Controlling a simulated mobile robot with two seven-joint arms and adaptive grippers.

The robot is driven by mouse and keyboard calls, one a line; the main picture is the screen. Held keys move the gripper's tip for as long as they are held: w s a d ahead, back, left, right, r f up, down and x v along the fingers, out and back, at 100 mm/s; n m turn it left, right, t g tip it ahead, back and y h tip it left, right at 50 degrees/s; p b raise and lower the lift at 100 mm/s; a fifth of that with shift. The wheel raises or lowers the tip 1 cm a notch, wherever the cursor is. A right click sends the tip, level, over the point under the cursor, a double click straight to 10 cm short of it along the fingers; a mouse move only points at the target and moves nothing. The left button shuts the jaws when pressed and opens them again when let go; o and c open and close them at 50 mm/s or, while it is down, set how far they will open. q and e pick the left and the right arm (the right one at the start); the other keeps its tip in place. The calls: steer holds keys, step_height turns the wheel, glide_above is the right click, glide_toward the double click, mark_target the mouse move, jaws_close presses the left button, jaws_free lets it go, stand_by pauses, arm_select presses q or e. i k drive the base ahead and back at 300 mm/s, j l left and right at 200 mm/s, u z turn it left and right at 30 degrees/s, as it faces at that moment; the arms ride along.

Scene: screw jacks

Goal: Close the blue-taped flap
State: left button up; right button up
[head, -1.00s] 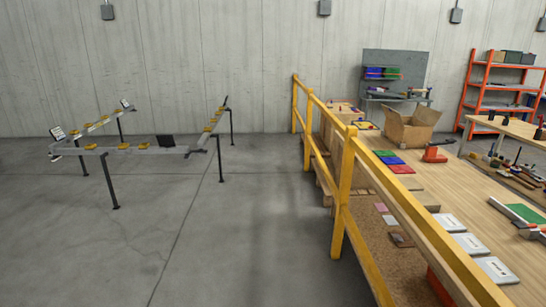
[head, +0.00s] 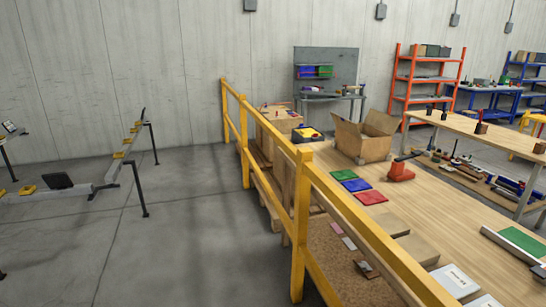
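An open cardboard box (head: 362,145) stands on the long wooden table behind the yellow railing, its flaps standing up and out. I cannot make out blue tape on any flap from here. Neither of my grippers shows in the head view.
A yellow railing (head: 303,215) runs between the grey floor and the wooden table (head: 440,215). Green, blue and red (head: 370,197) flat pieces and an orange-red screw jack (head: 400,172) are on the table. Shelves (head: 429,85) stand behind.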

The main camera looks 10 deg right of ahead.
mark_target(350, 127)
steer(key=i+l+z, duration=0.1)
steer(key=i+z, duration=0.2)
steer(key=z, duration=0.15)
steer(key=i+z, duration=0.35)
steer(key=z, duration=0.15)
steer(key=i+j+z, duration=0.1)
steer(key=i+z, duration=0.2)
steer(key=z, duration=0.15)
steer(key=i+u, duration=0.15)
steer(key=u, duration=0.25)
steer(key=i+l+u, duration=0.1)
steer(key=u, duration=0.25)
steer(key=i+j+z, duration=0.1)
steer(key=i+j, duration=0.2)
steer(key=i+j+z, duration=0.1)
steer(key=i+j, duration=0.2)
steer(key=j, duration=0.25)
